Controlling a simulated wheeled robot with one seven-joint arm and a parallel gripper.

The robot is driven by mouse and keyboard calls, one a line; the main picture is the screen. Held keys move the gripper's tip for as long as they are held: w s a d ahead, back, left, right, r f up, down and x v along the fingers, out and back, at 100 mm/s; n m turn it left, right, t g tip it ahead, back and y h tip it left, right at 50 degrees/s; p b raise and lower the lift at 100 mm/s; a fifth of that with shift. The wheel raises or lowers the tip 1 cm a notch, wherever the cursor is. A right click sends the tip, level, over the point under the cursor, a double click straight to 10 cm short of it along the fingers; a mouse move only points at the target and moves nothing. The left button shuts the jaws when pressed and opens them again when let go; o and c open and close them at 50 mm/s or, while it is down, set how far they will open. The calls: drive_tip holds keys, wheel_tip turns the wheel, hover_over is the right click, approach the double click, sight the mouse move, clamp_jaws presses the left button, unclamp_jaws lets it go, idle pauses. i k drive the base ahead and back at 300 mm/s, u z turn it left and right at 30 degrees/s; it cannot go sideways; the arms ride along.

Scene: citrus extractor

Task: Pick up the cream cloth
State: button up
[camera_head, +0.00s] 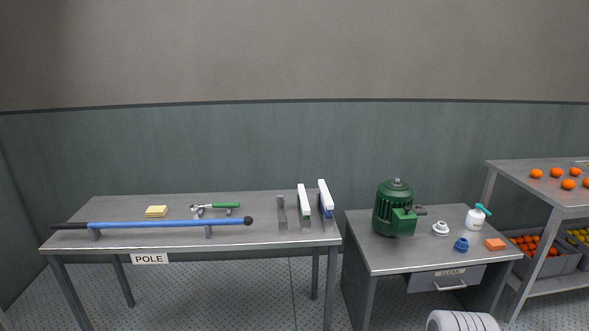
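A small folded cream-yellow cloth (156,211) lies flat on the long metal table (115,206) at the left, behind the blue pole. It is the only cream cloth I can make out. My gripper does not show in this view, so I cannot see its fingers or whether it holds anything.
A blue pole (160,224) rests on brackets along the table's front. A green-handled tool (225,205) lies right of the cloth, with upright brushes (304,201) farther right. A second table (390,257) holds a green motor (391,208). Open floor lies in front.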

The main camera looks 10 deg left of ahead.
sight(153, 211)
drive_tip(key=u, duration=0.35)
drive_tip(key=i, duration=1.8)
drive_tip(key=u, duration=1.7)
drive_tip(key=i, duration=1)
drive_tip(key=u, duration=1.45)
drive_tip(key=i, duration=0.5)
drive_tip(key=u, duration=0.3)
